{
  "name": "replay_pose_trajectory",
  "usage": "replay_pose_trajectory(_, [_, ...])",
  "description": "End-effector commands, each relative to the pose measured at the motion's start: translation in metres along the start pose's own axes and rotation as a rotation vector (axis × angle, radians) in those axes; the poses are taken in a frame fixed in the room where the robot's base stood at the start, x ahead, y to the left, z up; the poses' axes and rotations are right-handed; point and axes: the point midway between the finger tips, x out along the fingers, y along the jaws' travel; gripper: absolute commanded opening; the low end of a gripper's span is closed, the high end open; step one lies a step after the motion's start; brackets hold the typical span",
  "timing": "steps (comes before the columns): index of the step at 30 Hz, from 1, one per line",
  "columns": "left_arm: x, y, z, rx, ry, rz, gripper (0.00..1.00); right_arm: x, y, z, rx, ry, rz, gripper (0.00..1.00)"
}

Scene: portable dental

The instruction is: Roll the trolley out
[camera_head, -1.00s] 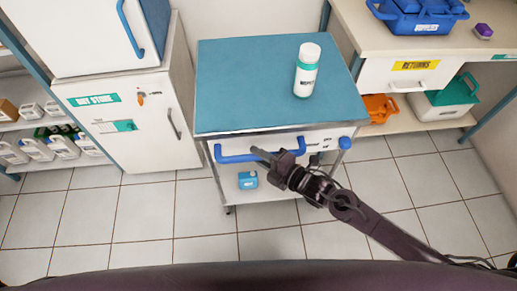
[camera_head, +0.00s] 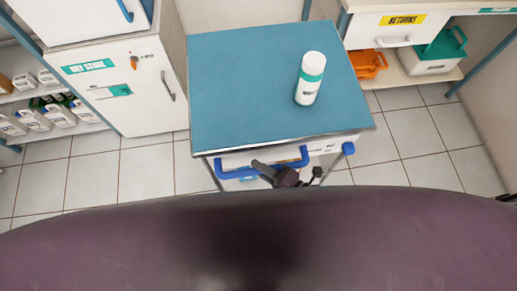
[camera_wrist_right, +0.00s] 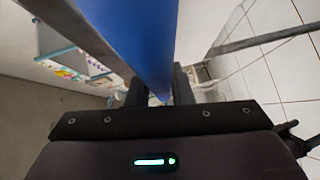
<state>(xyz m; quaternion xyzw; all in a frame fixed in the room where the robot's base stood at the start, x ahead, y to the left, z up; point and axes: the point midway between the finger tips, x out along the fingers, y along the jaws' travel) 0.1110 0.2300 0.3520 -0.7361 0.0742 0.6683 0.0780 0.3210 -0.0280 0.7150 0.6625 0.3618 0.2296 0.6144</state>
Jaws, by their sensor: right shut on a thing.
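The trolley (camera_head: 240,75) has a blue-green top and a white front with a blue bar handle (camera_head: 234,174). It stands in front of me, clear of the cabinet on the left. My right gripper (camera_head: 268,168) is shut on the handle near its middle. In the right wrist view the blue handle (camera_wrist_right: 140,45) runs between the fingers (camera_wrist_right: 154,92). A white bottle with a green band (camera_head: 310,78) stands upright on the right part of the trolley top. The lower shelf is mostly hidden. My left gripper is not in view.
A white cabinet (camera_head: 125,95) stands left of the trolley, with a shelf of bottles (camera_head: 40,118) farther left. A bench with a "RETURNS" drawer (camera_head: 385,32) is behind right, with an orange bin (camera_head: 370,66) and a green-white bin (camera_head: 430,66) below. Tiled floor is open on both sides.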

Motion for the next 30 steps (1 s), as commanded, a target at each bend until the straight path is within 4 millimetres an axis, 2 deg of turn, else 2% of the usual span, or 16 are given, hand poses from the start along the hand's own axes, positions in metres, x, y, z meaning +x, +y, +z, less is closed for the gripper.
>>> replay_pose_trajectory(9, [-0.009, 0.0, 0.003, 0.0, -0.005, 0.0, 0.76, -0.019, -0.006, -0.019, 0.0, 0.0, -0.003, 0.0])
replay_pose_trajectory(24, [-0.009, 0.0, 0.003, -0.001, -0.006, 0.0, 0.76, -0.023, -0.009, -0.024, 0.003, 0.003, -0.005, 0.0])
replay_pose_trajectory(25, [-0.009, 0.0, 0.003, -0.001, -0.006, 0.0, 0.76, -0.024, -0.009, -0.024, 0.003, 0.003, -0.005, 0.21])
replay_pose_trajectory(30, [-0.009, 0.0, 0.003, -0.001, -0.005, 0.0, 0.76, -0.023, -0.008, -0.023, 0.002, 0.002, -0.004, 0.41])
